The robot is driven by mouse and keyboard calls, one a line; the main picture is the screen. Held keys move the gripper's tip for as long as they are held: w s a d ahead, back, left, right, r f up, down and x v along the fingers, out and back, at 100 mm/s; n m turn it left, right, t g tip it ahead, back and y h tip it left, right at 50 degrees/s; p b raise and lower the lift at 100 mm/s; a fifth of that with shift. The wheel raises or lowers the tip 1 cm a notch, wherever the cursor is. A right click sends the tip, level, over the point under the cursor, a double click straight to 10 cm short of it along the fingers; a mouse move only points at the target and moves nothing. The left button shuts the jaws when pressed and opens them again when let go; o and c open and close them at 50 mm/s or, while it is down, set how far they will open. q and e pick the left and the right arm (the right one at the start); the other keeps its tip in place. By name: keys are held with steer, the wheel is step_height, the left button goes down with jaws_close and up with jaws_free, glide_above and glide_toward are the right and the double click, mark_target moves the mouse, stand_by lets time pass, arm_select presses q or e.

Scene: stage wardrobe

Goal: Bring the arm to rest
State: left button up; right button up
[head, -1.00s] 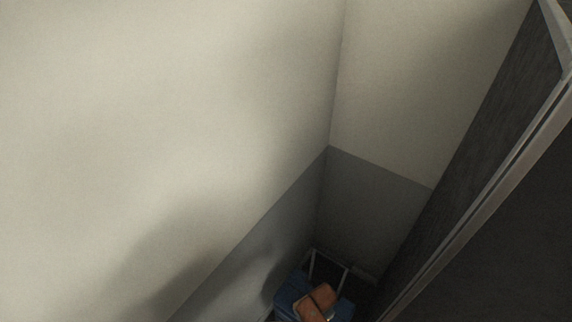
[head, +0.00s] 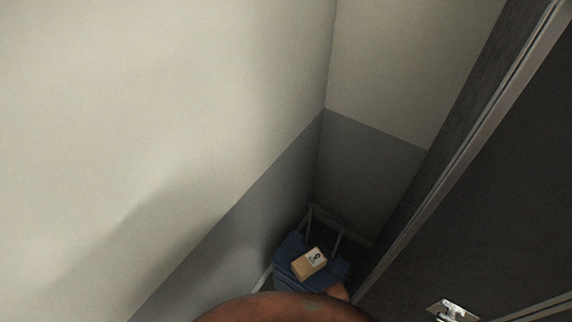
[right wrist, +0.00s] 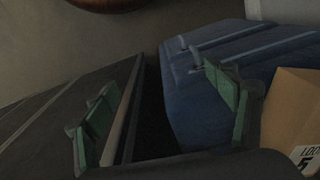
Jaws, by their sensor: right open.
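My right gripper (right wrist: 160,85) shows in the right wrist view with its two green-padded fingers spread wide. A blue ribbed suitcase (right wrist: 195,105) is beyond and around the right finger. A cardboard box with a white label (right wrist: 290,105) is right of that finger, partly cut off by the frame. In the head view the box (head: 308,265) lies on the blue suitcase (head: 290,248) in the corner. Neither gripper shows in the head view.
A large brown rounded shape (head: 285,308), not clearly identifiable, covers the head view's bottom middle. A pale wall (head: 150,100) fills the left. A tall dark panel (head: 500,200) with a metal edge stands right. A dark surface (right wrist: 60,110) lies left in the wrist view.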

arm_select(q)
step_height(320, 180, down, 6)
steer(key=b, duration=0.5)
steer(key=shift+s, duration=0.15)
arm_select(e)
steer(key=s+d+f+n, duration=0.3)
steer(key=s+d+f, duration=0.2)
steer(key=s+f, duration=0.2)
steer(key=s+d+f+n, duration=0.2)
steer(key=s+d+f, duration=0.3)
steer(key=s, duration=0.6)
steer(key=s+d+f+n, duration=0.3)
steer(key=s+d+f, duration=0.3)
steer(key=s+f, duration=0.3)
steer(key=shift+s+f+n+t+h, duration=0.15)
steer(key=shift+s+n+t+h, duration=0.15)
steer(key=shift+s+t, duration=0.1)
